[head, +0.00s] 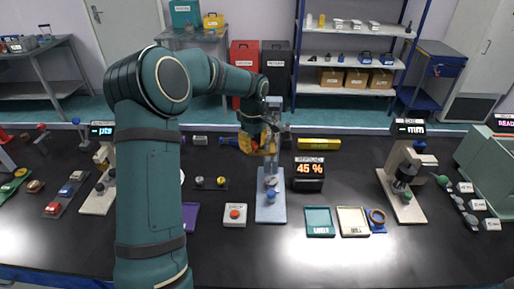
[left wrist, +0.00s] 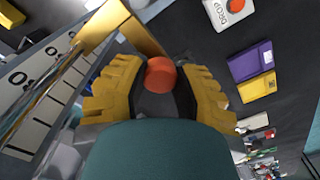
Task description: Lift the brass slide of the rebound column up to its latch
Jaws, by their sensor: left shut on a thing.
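The rebound column (head: 271,205) stands upright on a pale blue-grey base at the middle of the bench in the head view. My left gripper (head: 258,145) is at its upper part, with yellow fingers. In the left wrist view those fingers (left wrist: 160,85) are shut on an orange-red knob (left wrist: 161,73). The brass slide (left wrist: 143,30) shows just beyond the knob, beside the column's printed scale (left wrist: 45,95). In the head view my gripper and arm cover most of the slide. I cannot make out the latch. My right gripper is in neither view.
A rebound display (head: 309,172) reading 45 % stands right of the column. The drop button box (head: 235,214) is at its front left. Teal (head: 319,234) and cream (head: 352,234) trays lie at front right. A gauge stand (head: 403,200) is farther right. The front bench has free room.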

